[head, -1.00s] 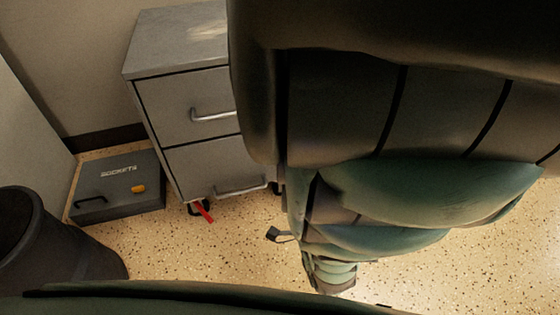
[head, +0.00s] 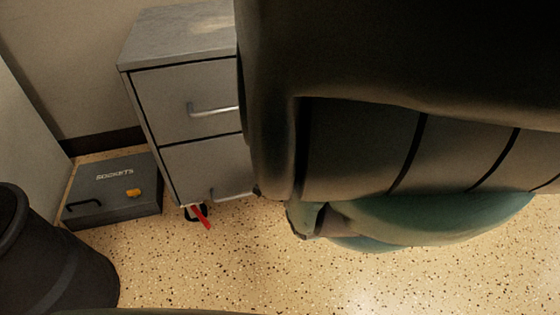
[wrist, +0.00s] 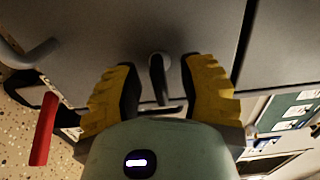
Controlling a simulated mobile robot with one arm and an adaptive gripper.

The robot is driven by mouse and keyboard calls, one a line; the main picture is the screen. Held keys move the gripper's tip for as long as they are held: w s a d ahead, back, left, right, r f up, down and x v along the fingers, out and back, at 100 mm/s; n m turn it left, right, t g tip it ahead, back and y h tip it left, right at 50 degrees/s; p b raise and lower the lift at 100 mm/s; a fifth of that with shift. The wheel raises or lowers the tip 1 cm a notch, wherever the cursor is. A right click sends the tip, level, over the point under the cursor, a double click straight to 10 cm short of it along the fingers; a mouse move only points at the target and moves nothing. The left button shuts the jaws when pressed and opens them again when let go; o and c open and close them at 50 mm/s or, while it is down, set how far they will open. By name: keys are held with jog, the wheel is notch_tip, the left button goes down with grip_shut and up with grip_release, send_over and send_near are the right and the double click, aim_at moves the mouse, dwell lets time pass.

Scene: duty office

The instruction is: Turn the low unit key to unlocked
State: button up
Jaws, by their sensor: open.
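The low unit (head: 185,100) is a grey metal drawer cabinet, left of centre in the head view. My arm hides its right side. In the wrist view its grey front (wrist: 90,30) fills the upper part. The key (wrist: 157,78) sits at a round lock on this front, with a dark stem hanging towards my gripper. My gripper (wrist: 160,74) is open, with one yellow-and-black finger on each side of the key. I cannot tell whether either finger touches it. The gripper is hidden behind my arm in the head view.
A bar handle (head: 214,111) juts from the upper drawer. A red lever (head: 201,216) sticks out by the unit's foot. A dark case marked SOCKETS (head: 115,205) and a black bin (head: 60,260) stand at left. Speckled floor (head: 230,270) is clear in front.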

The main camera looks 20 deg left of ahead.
jog(key=shift+o, duration=0.2)
grip_shut()
jog(key=shift+s, duration=0.1)
jog(key=shift+d+n, duration=0.1)
jog(key=shift+n, duration=0.2)
jog(key=n, duration=0.3)
jog(key=shift+p, duration=0.4)
jog(key=shift+n, duration=0.4)
jog(key=shift+s+f+n, duration=0.1)
jog(key=shift+f+n, duration=0.05)
jog(key=shift+n, duration=0.45)
dwell(0.5)
